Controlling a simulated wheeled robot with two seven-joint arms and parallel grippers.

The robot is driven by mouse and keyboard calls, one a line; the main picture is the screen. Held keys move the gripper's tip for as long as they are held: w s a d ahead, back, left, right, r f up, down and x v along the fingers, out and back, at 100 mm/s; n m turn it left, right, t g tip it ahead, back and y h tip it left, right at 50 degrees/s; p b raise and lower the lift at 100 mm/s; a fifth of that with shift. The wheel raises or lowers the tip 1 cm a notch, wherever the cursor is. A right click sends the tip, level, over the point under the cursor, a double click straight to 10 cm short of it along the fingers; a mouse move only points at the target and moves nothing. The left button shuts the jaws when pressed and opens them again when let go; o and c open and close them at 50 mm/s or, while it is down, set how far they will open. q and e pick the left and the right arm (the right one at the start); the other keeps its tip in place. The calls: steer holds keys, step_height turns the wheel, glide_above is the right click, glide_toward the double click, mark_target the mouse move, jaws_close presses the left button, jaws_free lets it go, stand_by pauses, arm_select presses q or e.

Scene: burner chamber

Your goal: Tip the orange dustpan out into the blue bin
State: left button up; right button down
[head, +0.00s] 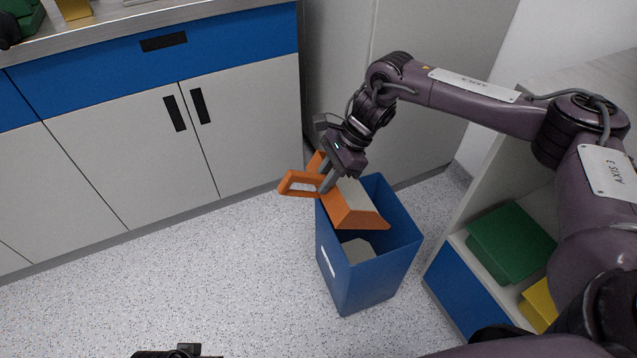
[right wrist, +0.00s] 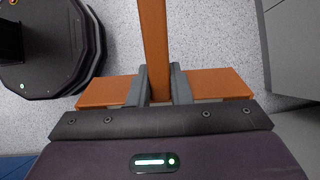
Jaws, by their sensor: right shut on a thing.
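The orange dustpan (head: 350,218) is over the mouth of the blue bin (head: 352,284), with its front edge tilted down towards the opening. Its handle loop (head: 299,183) sticks out to the left, past the bin's rim. My right gripper (head: 328,184) is shut on the dustpan's handle. In the right wrist view, the two fingers (right wrist: 158,85) press on both sides of an orange bar (right wrist: 154,35). The bin stands upright on the floor, and something grey shows inside it. My left gripper is not clearly in view.
A cabinet with grey doors (head: 85,150) and a blue drawer strip stands at the left. A shelf unit at the right holds a green box (head: 511,244) and a yellow box (head: 540,303). The speckled floor (head: 200,275) left of the bin is clear.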

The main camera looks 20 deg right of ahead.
steer(key=shift+d+r+y, duration=0.35)
steer(key=shift+d, duration=0.2)
steer(key=shift+d+r+y, duration=0.3)
steer(key=shift+d+y, duration=0.05)
steer(key=shift+d, duration=0.15)
arm_select(q)
steer(key=d+t+b, duration=0.1)
steer(key=w+d+h+b, duration=0.1)
steer(key=d, duration=0.1)
steer(key=d+f+t+h+b, duration=0.1)
steer(key=b, duration=0.1)
steer(key=shift+w+d+m+t, duration=0.3)
steer(key=shift+w+d+m, duration=0.1)
arm_select(e)
steer(key=d+r+y, duration=0.4)
steer(key=d+y, duration=0.1)
steer(key=d, duration=0.2)
steer(key=shift+d, duration=0.4)
arm_select(q)
steer(key=shift+r, duration=0.1)
steer(key=shift+w+a, duration=0.1)
